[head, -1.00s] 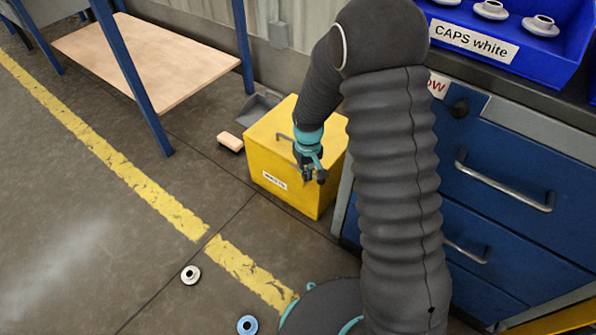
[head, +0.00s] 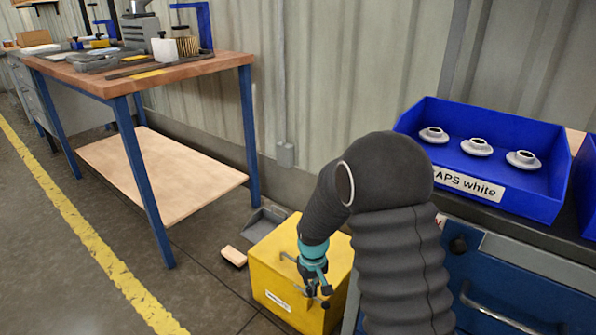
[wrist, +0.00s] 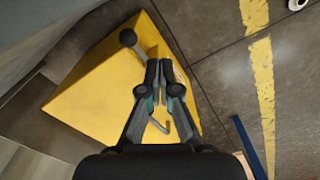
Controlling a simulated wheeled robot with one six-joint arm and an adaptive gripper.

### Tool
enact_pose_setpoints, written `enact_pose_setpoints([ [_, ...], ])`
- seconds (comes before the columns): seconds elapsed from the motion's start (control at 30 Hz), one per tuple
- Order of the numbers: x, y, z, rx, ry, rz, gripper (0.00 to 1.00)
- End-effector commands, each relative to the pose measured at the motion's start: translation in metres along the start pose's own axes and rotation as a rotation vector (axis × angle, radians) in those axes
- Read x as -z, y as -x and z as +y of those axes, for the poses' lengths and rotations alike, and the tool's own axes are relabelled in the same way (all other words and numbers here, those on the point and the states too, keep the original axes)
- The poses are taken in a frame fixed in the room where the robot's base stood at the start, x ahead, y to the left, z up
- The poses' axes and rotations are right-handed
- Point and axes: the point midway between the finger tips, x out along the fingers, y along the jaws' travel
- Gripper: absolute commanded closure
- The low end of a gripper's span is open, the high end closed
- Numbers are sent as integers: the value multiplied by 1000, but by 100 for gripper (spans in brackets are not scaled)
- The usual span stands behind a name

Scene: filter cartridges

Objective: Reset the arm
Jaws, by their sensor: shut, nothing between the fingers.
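My gripper (head: 318,296) hangs at the end of my grey-sleeved arm, in front of the yellow waste box in the head view. Its fingers are shut and empty. In the wrist view my gripper (wrist: 158,66) points down over the yellow box (wrist: 95,95), its two fingers together. The yellow box (head: 275,262) has a handle on its lid and a white label on its front. Part of the box is hidden behind my arm.
A blue bin (head: 450,125) of white caps stands on the counter above blue drawers (head: 490,285) at right. A wooden workbench (head: 190,68) with tools stands at left. A small tan-topped block (head: 233,256) and grey dustpan (head: 262,218) lie on the floor.

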Motion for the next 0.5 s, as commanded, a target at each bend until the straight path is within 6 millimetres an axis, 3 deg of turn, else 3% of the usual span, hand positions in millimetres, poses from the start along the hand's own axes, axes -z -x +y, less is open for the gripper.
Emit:
enact_pose_setpoints([
  [0.07,-7,-1,-1,4,-15,-28,100],
  [0.2,-39,-4,-6,13,-43,-110,100],
  [0.5,-87,54,-4,13,-106,-116,100],
])
